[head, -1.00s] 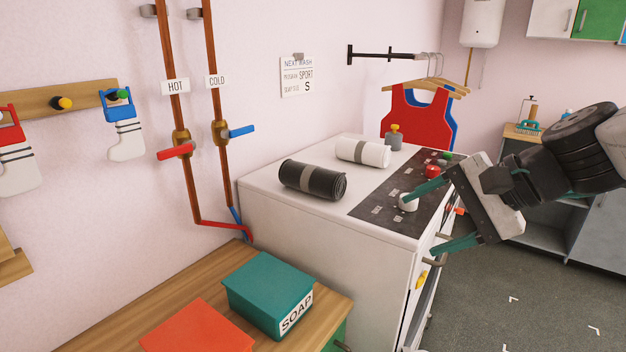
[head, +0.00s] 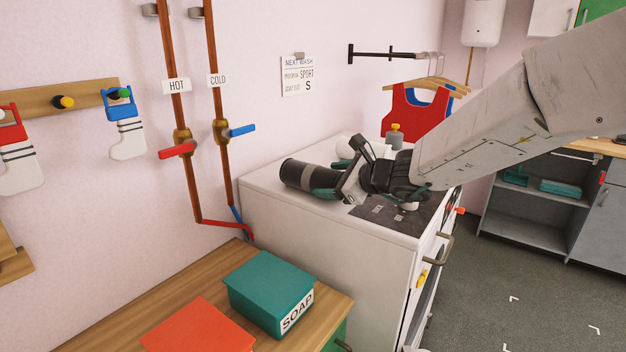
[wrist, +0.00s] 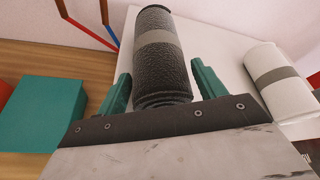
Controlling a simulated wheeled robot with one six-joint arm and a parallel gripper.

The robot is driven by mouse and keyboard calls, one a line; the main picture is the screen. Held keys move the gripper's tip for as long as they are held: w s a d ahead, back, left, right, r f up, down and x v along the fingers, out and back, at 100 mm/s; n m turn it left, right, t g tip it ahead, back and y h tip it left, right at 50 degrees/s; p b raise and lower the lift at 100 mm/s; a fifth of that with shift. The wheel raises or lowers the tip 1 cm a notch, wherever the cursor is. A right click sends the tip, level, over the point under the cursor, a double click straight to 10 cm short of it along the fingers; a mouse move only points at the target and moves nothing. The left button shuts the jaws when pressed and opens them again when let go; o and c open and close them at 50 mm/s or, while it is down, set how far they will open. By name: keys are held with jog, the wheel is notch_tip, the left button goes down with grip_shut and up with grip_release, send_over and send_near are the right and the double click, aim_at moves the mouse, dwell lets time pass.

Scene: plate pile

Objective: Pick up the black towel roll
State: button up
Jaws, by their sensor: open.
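The black towel roll (head: 297,174), with a grey band around it, lies on top of the white machine (head: 262,206). My gripper (head: 330,172) is at the roll's right end in the head view. In the wrist view the black towel roll (wrist: 158,62) lies between the two teal fingers of my gripper (wrist: 160,85), with its near end close to the palm. The fingers are open, and gaps show between them and the roll. In the head view my gripper hides part of the roll's right end.
A white towel roll (wrist: 280,80) with a grey band lies to the right in the wrist view, close to the right finger. A grey bottle with a yellow cap (head: 394,135) stands behind my arm. The teal soap box (head: 268,287) sits on the lower wooden counter.

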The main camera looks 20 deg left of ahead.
jog(key=shift+x, duration=1.45)
jog(key=shift+s, duration=0.1)
jog(key=c, duration=0.8)
jog(key=shift+r, duration=0.1)
jog(key=shift+c, duration=0.2)
